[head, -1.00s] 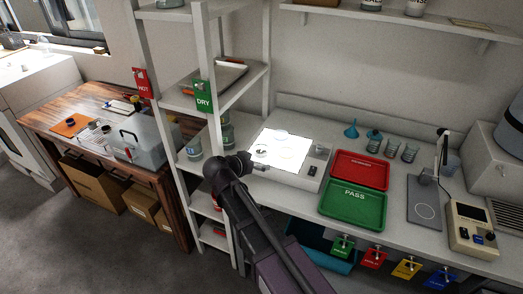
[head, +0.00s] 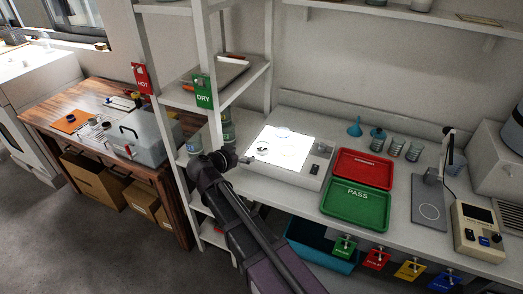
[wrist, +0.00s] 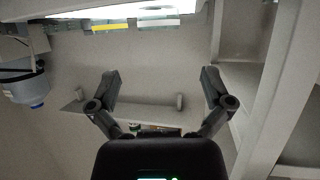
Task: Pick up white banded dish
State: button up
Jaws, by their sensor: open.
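Shallow round dishes rest on the glowing light panel (head: 300,137) in the head view. One pale dish (head: 287,150) shows there; another, with dark marks (head: 263,148), lies left of it. Glare hides the bands, so I cannot tell which is the white banded dish. My gripper (head: 247,160) is at the panel's front left edge, apart from the dishes. In the wrist view my gripper (wrist: 158,82) is open and empty, its fingers wide apart. A yellow-banded edge (wrist: 110,27) and a pale-banded edge (wrist: 157,22) show at the top, beyond the fingertips.
A red tray (head: 362,168) and a green PASS tray (head: 354,205) stand right of the panel. Several glasses (head: 396,146) stand behind. The rack post (head: 208,110) rises close to my arm on the left. A grey pad (head: 428,210) lies farther right.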

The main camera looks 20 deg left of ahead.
aim_at(260, 147)
jog(key=b+x, duration=0.2)
jog(key=x, duration=0.4)
jog(key=shift+w+f, duration=0.1)
jog(key=shift+w+d+f, duration=0.1)
jog(key=shift+w+d, duration=0.05)
jog(key=shift+w, duration=0.3)
jog(key=shift+b+x, duration=1.1)
jog(key=shift+x, duration=1.5)
jog(key=shift+d, duration=0.1)
jog(key=shift+c, duration=0.2)
jog(key=c, duration=0.8)
